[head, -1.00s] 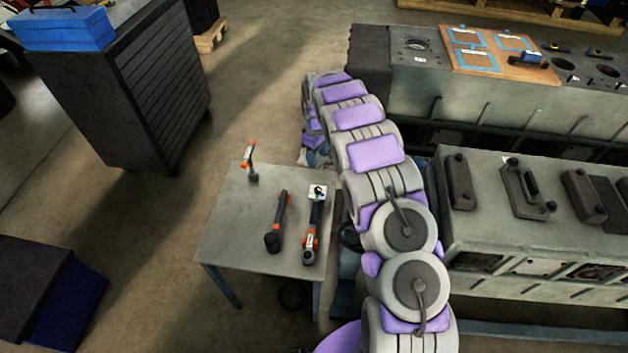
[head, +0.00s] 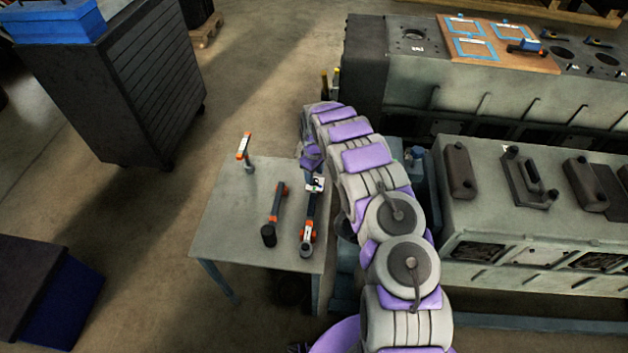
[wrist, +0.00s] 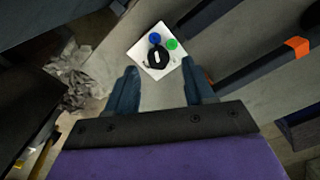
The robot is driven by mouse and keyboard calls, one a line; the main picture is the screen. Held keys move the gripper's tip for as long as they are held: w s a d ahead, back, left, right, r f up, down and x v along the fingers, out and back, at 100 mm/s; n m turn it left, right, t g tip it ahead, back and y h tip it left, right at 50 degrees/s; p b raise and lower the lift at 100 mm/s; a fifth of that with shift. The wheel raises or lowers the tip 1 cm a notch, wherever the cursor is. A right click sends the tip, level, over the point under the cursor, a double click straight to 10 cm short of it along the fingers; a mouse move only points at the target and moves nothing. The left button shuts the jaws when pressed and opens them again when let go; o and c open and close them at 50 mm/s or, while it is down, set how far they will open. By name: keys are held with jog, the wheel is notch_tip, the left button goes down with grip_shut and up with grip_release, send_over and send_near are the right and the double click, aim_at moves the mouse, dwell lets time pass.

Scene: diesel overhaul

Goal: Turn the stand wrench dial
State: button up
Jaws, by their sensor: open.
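The dial is a black knob with a white mark (wrist: 158,58) on a small white plate with a blue and a green button. In the wrist view it lies ahead of my gripper (wrist: 160,78), between the two spread fingers and apart from them. My gripper is open and empty. In the head view the plate (head: 315,184) sits at the far end of a dark wrench with orange parts (head: 308,225) on the grey table (head: 220,235). My gripper (head: 313,172) hangs close by the plate there; its fingers are hard to make out.
A second dark tool with orange parts (head: 274,214) lies left of the wrench. An upright orange-and-white tool (head: 244,150) stands at the table's far left. A grey engine block (head: 530,225) lies right of my arm. The table's left side is clear.

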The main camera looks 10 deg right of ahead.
aim_at(316, 180)
jog(key=shift+d+f, duration=0.15)
jog(key=shift+f, duration=0.6)
jog(key=shift+d+f, duration=0.15)
jog(key=shift+f, duration=0.6)
jog(key=shift+a, duration=0.15)
jog(key=shift+a, duration=0.1)
jog(key=c, duration=0.3)
grip_shut()
